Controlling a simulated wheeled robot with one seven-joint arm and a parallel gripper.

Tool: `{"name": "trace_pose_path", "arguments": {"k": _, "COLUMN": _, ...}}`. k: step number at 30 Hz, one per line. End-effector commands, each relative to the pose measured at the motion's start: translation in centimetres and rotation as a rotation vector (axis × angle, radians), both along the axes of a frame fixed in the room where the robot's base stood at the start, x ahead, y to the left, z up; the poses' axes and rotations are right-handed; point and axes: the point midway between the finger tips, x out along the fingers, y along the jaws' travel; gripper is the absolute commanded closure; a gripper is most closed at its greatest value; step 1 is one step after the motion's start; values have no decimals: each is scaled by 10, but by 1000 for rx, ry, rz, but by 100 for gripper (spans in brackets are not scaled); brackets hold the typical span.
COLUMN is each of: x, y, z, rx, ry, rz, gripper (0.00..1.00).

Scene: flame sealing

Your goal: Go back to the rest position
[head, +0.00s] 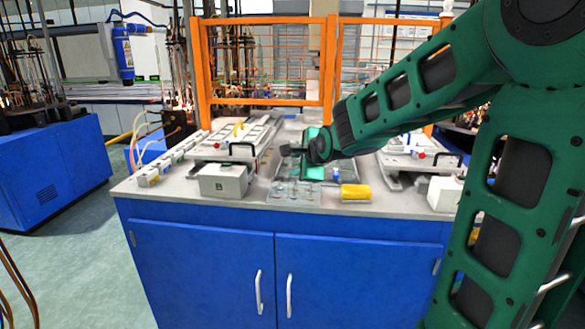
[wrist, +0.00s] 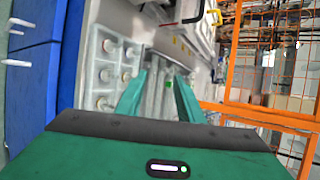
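My gripper (wrist: 158,88) shows in the wrist view with its two green fingers spread apart, and I see nothing clamped between them. In the head view my green arm reaches in from the right, and its dark wrist end (head: 318,150) hangs over the middle of the workbench (head: 165,192). Below it is a clear tray (head: 293,194) with several round fittings, which also shows at the left of the fingers in the wrist view (wrist: 100,75). Part of the area behind my wrist is hidden.
A white box marked B (head: 222,183) and a yellow block (head: 355,192) stand near the bench's front edge. White fixtures with black handles stand left (head: 238,142) and right (head: 415,158). An orange mesh fence (head: 265,103) closes the back.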

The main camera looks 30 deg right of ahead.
Motion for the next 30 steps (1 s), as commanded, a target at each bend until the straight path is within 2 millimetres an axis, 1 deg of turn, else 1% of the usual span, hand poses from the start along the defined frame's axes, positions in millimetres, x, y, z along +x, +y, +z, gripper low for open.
{"name": "trace_pose_path", "arguments": {"k": 14, "x": 0, "y": 0, "z": 0, "rx": -3, "ry": 0, "rz": 2, "gripper": 66}}
{"name": "trace_pose_path", "arguments": {"k": 17, "x": -4, "y": 3, "z": -2, "rx": -32, "ry": 17, "rz": 25, "gripper": 66}}
{"name": "trace_pose_path", "arguments": {"k": 20, "x": -15, "y": 10, "z": -7, "rx": -115, "ry": 61, "rz": 92, "gripper": 66}}
{"name": "trace_pose_path", "arguments": {"k": 23, "x": -33, "y": 19, "z": -16, "rx": -240, "ry": 128, "rz": 200, "gripper": 66}}
{"name": "trace_pose_path", "arguments": {"k": 26, "x": -54, "y": 30, "z": -26, "rx": -379, "ry": 199, "rz": 333, "gripper": 66}}
{"name": "trace_pose_path", "arguments": {"k": 30, "x": -88, "y": 45, "z": -41, "rx": -577, "ry": 300, "rz": 550, "gripper": 66}}
